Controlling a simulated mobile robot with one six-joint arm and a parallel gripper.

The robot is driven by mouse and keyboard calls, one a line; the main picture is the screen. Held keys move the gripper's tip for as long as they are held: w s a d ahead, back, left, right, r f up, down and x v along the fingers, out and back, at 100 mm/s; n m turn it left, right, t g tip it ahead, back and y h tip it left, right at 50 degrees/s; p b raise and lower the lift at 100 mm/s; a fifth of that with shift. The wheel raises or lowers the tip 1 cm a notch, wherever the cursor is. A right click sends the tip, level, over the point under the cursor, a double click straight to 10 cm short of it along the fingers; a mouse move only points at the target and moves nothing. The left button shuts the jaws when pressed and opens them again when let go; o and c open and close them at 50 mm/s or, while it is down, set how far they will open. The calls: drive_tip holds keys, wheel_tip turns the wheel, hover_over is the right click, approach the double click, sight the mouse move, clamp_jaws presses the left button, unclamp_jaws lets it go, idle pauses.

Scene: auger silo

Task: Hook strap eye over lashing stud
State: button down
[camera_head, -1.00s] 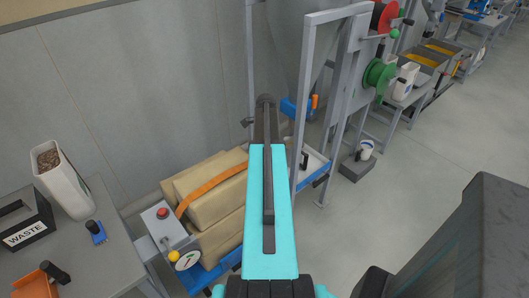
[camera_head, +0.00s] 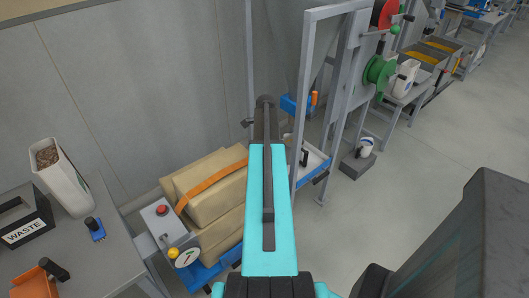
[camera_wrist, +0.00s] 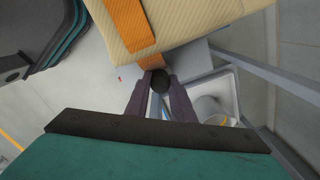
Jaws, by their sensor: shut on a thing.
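The orange strap (camera_head: 212,184) lies across the top of the stacked cream sacks (camera_head: 218,203). In the wrist view the strap (camera_wrist: 126,22) runs over the sack (camera_wrist: 190,22) and down its edge to my gripper (camera_wrist: 160,88). My gripper is shut on the strap's end, at a dark round piece (camera_wrist: 159,80) between the fingertips. The strap's eye cannot be made out apart from this piece. In the head view my arm hides the gripper and the strap's end. I cannot make out the lashing stud in either view.
The sacks rest on a blue-edged platform (camera_head: 205,274) beside a grey frame (camera_head: 307,95). A control box (camera_head: 160,213) with a red button and a dial stands left of them. A white tray with a bucket (camera_wrist: 211,105) lies right of my gripper. Open floor (camera_head: 420,150) is at right.

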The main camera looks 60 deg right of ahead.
drive_tip(key=shift+f, duration=0.1)
drive_tip(key=c, duration=1.5)
unclamp_jaws()
drive_tip(key=shift+o, duration=0.2)
wheel_tip(320, 180, up, 14)
drive_tip(key=b, duration=0.1)
drive_tip(key=shift+s+b, duration=0.15)
drive_tip(key=shift+b, duration=0.15)
drive_tip(key=shift+d+f, duration=0.1)
